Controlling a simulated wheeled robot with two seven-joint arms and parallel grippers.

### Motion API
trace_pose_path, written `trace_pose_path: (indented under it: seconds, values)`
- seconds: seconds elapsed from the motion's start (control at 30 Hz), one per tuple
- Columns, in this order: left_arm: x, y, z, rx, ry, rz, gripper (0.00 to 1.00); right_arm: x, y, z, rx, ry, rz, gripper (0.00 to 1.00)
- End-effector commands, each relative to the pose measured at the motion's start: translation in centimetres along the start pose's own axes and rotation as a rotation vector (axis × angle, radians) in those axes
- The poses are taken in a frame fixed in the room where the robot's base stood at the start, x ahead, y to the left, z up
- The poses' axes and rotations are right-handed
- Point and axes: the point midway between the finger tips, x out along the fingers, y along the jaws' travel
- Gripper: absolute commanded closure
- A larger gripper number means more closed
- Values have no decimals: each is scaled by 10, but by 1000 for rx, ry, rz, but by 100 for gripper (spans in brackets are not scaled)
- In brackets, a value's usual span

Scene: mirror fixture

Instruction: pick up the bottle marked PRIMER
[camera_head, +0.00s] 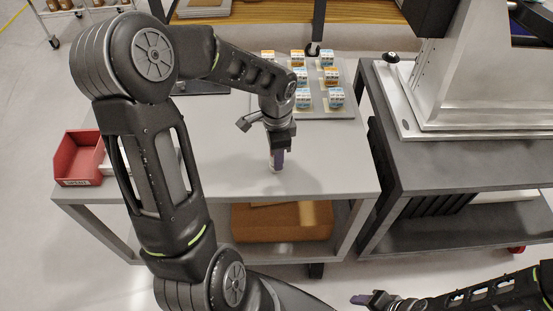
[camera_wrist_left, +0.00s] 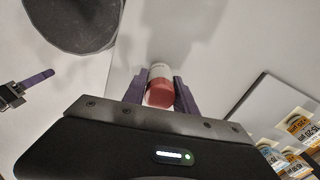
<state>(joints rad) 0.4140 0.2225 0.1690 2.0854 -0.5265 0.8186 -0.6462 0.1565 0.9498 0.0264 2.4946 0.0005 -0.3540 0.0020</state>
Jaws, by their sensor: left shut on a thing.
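My left gripper (camera_head: 277,160) points down over the grey table, and its purple fingers are shut on a small bottle. In the left wrist view the bottle has a red cap (camera_wrist_left: 160,93) and a pale body (camera_wrist_left: 160,71), held between the fingers (camera_wrist_left: 160,95). Its label cannot be read, so I cannot tell whether it says PRIMER. In the head view the fingers mostly hide it, and whether its base touches the table is unclear. My right gripper (camera_head: 366,299) is low at the bottom of the head view, away from the table; its opening is unclear.
A red bin (camera_head: 78,158) is at the left end. A cardboard box (camera_head: 282,222) lies on the lower shelf. A dark table with a metal machine (camera_head: 480,90) is right.

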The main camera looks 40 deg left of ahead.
Motion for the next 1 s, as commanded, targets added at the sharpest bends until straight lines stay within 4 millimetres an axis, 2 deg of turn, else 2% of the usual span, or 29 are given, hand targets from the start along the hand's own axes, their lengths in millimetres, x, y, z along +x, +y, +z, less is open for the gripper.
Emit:
trace_pose_path:
  seconds: [0.37,0.53,0.67,0.9,1.0]
  values:
    - [0,0,0,0,0,-1,100,0,0,0,0,0,0,45]
    - [-10,-1,0,-1,1,-3,100,1,0,0,0,0,0,45]
    - [-28,-1,-1,0,3,-5,100,2,1,0,0,0,0,45]
    - [-75,-1,-1,0,3,-5,100,5,2,0,-1,1,-1,45]
    - [-90,-1,-1,1,2,-4,100,6,2,-1,-1,2,-2,45]
